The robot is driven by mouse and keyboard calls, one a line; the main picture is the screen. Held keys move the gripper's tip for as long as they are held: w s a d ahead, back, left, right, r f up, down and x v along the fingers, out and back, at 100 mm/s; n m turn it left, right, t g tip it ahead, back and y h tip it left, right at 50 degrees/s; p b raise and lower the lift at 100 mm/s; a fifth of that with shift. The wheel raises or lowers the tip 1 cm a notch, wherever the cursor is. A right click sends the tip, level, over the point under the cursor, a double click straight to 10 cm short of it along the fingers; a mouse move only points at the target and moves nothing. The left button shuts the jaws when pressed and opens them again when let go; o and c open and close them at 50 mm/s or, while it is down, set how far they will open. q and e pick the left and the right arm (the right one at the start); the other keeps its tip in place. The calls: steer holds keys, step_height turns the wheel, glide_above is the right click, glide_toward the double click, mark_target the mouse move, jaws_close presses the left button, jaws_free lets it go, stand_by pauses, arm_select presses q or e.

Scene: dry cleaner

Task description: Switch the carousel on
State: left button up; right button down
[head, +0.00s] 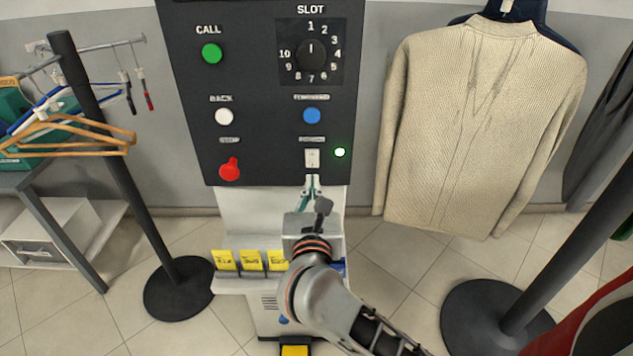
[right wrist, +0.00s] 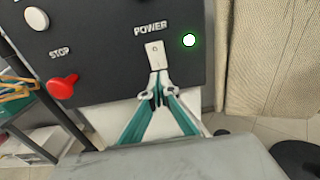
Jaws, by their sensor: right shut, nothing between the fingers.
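The dark control panel (head: 262,95) stands in front of me. Its white power switch (head: 312,158) sits at the lower right, and it also shows under the POWER label in the right wrist view (right wrist: 155,54). A small lamp beside the switch (head: 340,152) glows green; it is bright in the right wrist view too (right wrist: 189,41). My right gripper (head: 312,182) is shut and empty, with its fingertips at the lower end of the switch. I cannot tell whether they touch it. My left gripper is out of view.
A red stop control (head: 229,170) is left of the switch, with white back (head: 224,116), blue (head: 312,115) and green call (head: 212,53) buttons above. The slot dial (head: 311,54) is at the top. A beige garment (head: 470,120) hangs close on the right.

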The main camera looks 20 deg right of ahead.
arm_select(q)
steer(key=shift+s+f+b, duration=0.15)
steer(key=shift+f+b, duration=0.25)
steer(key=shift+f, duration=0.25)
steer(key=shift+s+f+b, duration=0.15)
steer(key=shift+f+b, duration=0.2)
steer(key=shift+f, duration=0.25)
arm_select(e)
steer(key=f+v, duration=0.2)
steer(key=v, duration=0.8)
steer(key=shift+s+r, duration=0.1)
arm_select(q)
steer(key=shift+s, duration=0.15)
